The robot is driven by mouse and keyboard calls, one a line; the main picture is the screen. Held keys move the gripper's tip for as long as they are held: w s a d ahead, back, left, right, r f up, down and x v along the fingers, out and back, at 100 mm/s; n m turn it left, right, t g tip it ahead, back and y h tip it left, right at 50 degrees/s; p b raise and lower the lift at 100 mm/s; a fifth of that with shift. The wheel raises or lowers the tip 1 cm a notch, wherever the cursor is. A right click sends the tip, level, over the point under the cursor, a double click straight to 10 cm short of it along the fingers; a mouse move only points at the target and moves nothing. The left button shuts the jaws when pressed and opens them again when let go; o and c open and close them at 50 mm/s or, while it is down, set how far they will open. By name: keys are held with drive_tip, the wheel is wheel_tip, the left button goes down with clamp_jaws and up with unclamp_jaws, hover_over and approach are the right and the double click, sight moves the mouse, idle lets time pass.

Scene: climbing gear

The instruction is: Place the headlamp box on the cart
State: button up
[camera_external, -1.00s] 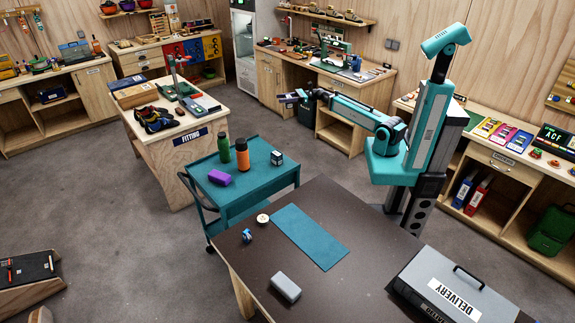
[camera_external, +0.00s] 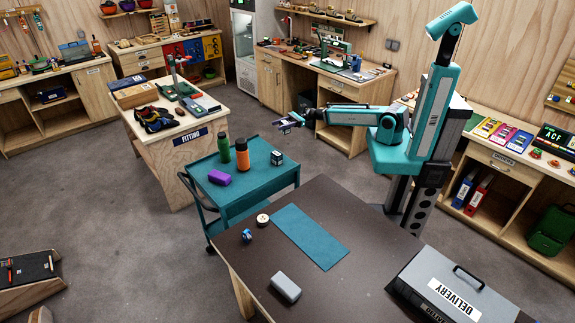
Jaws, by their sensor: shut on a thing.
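The teal cart (camera_external: 245,198) stands in the middle of the floor, beside the dark table. My gripper (camera_external: 293,120) is in the air above and behind the cart's far right corner. It is shut on a small pale-and-dark box (camera_external: 284,123), held clear of the cart; its label is too small to read, so I cannot confirm that it is the headlamp box. On the cart top are a small black-and-white box (camera_external: 277,158), an orange bottle (camera_external: 243,154), a green bottle (camera_external: 224,148) and a purple block (camera_external: 220,177).
The dark table (camera_external: 345,275) in front holds a teal mat (camera_external: 310,236), a grey case (camera_external: 285,288), a round pale disc (camera_external: 263,219) and a delivery box (camera_external: 455,287). The fitting bench (camera_external: 188,149) stands left of the cart. The cart's near right top is bare.

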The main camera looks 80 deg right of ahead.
drive_tip(key=s+a+f+y+p, duration=0.1)
drive_tip(key=s+a+f+p, duration=0.1)
drive_tip(key=a, duration=0.3)
drive_tip(key=s+a+f+n+g+p, duration=0.1)
drive_tip(key=a+f+p, duration=0.2)
drive_tip(key=a, duration=0.2)
drive_tip(key=shift+s+a+f+y, duration=0.25)
drive_tip(key=shift+s+f+y, duration=0.15)
drive_tip(key=shift+w+f+b, duration=0.1)
drive_tip(key=shift+w+b, duration=0.05)
drive_tip(key=shift+b, duration=0.25)
drive_tip(key=w+b, duration=0.1)
drive_tip(key=b, duration=0.1)
drive_tip(key=w+b, duration=0.4)
drive_tip(key=shift+w+d+f+b, duration=0.15)
drive_tip(key=shift+w+f+b, duration=0.1)
drive_tip(key=shift+f+b, duration=0.1)
drive_tip(key=w+b, duration=0.1)
drive_tip(key=b, duration=0.6)
drive_tip(key=shift+w+f+b, duration=0.1)
drive_tip(key=shift+w+b, duration=0.2)
drive_tip(key=shift+b, duration=0.05)
drive_tip(key=b, duration=0.8)
drive_tip(key=shift+w, duration=0.3)
